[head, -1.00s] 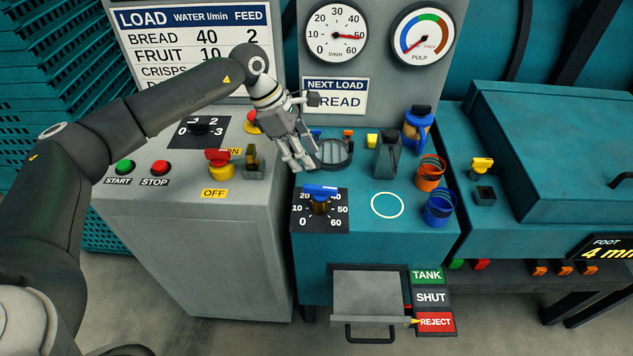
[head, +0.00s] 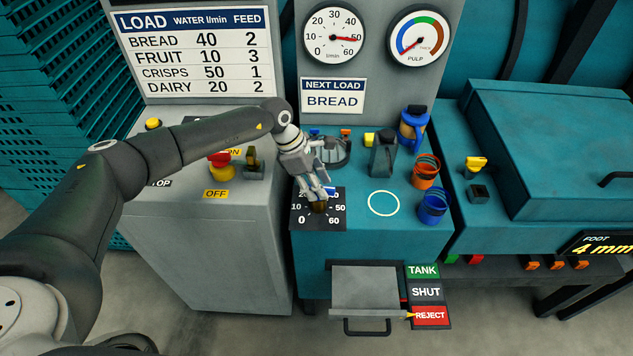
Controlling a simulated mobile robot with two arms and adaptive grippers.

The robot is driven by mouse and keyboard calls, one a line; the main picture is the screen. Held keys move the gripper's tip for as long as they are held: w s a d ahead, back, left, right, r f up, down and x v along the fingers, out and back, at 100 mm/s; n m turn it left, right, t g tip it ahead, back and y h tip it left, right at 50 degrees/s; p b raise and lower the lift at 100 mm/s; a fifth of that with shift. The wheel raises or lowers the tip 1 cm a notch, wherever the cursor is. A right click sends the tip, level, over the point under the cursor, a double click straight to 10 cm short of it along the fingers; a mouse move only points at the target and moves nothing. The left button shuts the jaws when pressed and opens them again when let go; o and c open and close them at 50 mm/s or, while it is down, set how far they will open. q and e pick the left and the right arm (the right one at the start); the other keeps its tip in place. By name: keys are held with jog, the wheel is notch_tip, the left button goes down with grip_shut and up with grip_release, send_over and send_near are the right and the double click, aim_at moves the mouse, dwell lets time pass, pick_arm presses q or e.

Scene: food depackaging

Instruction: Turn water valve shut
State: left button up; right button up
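The water valve has a blue lever (head: 329,192) on a brass stem (head: 318,208), over a black dial plate (head: 297,220) marked 0 to 60. My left gripper (head: 321,193) is at the valve, its fingers pointing down at the lever and hiding much of it. I cannot tell whether the fingers touch or grip the lever, nor its exact angle. The l/min gauge (head: 333,32) above has its red needle close to 50. My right gripper is not in view.
A round grated opening (head: 333,152) lies behind my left gripper. A dark grey container (head: 383,155), an orange cup (head: 425,172), a blue cup (head: 433,205) and a blue-and-orange jug (head: 413,128) stand to the right. A metal tray (head: 365,287) juts out below.

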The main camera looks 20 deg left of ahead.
pick_arm(q)
grip_shut()
